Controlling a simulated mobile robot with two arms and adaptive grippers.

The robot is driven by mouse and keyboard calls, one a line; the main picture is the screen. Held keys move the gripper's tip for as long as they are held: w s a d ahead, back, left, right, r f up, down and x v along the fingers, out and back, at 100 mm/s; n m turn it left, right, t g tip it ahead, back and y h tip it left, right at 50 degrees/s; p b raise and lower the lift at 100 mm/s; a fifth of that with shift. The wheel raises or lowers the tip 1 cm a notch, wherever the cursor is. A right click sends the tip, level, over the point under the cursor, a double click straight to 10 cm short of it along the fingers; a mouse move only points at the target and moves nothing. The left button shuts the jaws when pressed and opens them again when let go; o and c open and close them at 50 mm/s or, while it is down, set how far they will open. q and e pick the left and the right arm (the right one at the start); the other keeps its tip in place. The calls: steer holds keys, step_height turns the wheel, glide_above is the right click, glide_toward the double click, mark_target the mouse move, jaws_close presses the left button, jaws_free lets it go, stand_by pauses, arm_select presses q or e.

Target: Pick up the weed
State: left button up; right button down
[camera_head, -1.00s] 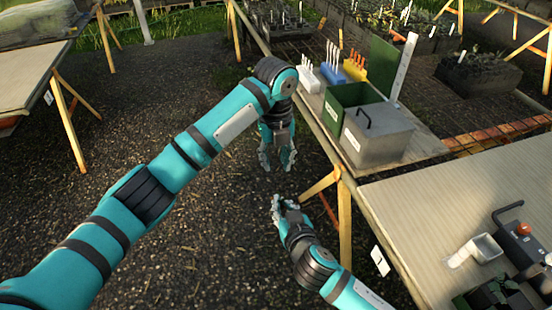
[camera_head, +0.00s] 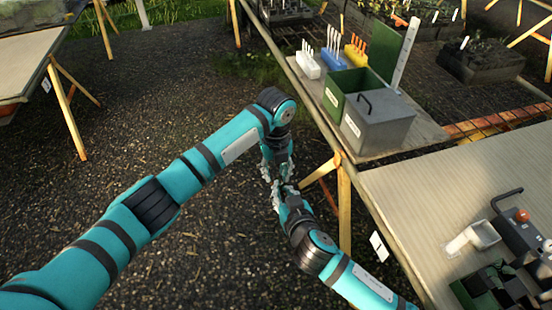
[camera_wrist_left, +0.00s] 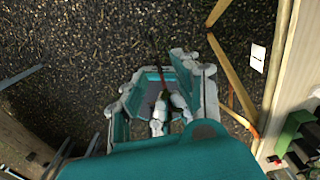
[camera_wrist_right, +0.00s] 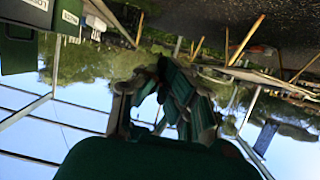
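No weed can be clearly made out. A thin dark reddish strand (camera_wrist_left: 159,76) shows between my left gripper's fingers in the left wrist view; I cannot tell what it is or whether it is held. My left gripper (camera_head: 275,172) points down over the gravel, left of the long bench. Its fingers stand apart in the left wrist view (camera_wrist_left: 160,95). My right gripper (camera_head: 283,192) reaches up from below, close against it in the head view. The two overlap, and whether they touch is hidden. In the right wrist view my right gripper's fingers (camera_wrist_right: 165,110) are dark and overlapped.
The bench (camera_head: 435,200) runs along the right.

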arm_select(q)
steer(key=shift+f, duration=1)
jaws_close()
arm_select(e)
steer(key=shift+r, duration=0.1)
steer(key=shift+a+r, duration=0.1)
steer(key=shift+r, duration=0.6)
